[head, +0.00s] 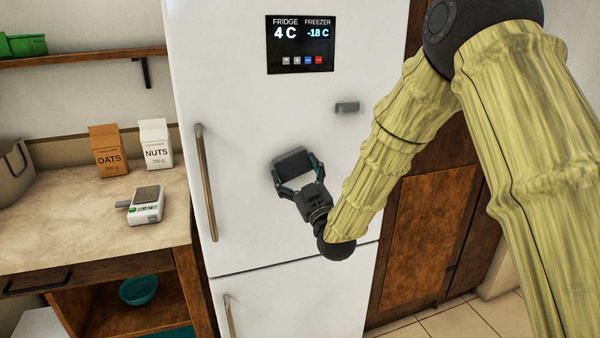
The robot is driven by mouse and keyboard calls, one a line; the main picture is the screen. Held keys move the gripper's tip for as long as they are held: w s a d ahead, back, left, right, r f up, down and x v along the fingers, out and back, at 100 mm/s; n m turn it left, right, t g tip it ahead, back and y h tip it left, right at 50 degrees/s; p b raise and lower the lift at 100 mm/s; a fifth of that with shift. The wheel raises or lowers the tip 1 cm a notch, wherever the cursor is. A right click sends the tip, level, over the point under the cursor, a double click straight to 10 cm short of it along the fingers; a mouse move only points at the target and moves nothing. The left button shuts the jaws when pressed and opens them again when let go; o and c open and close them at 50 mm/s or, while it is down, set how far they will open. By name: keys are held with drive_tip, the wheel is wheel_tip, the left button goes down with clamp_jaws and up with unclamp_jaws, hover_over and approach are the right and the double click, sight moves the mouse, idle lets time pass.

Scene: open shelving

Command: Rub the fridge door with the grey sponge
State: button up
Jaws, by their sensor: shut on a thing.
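The white fridge door (240,110) stands upright in front of me, with a long vertical handle (205,185) on its left side. My gripper (296,178) is in front of the door's lower middle part. It is shut on the dark grey sponge (292,162), which sits between its fingers at the door's surface. I cannot tell for sure whether the sponge touches the door. My arm hides the right part of the door.
A display (300,45) and a small grey block (347,107) are on the door above my gripper. Left is a counter (60,215) with an oats carton (108,150), a nuts carton (156,144) and a scale (146,205). The freezer door (290,295) is below.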

drive_tip(key=s+d+b, duration=0.1)
drive_tip(key=s+d, duration=0.1)
drive_tip(key=s, duration=0.3)
drive_tip(key=shift+s, duration=0.35)
idle(0.3)
drive_tip(key=shift+s+d, duration=0.2)
drive_tip(key=shift+s, duration=0.5)
drive_tip(key=shift+s+d, duration=0.2)
drive_tip(key=shift+s, duration=0.5)
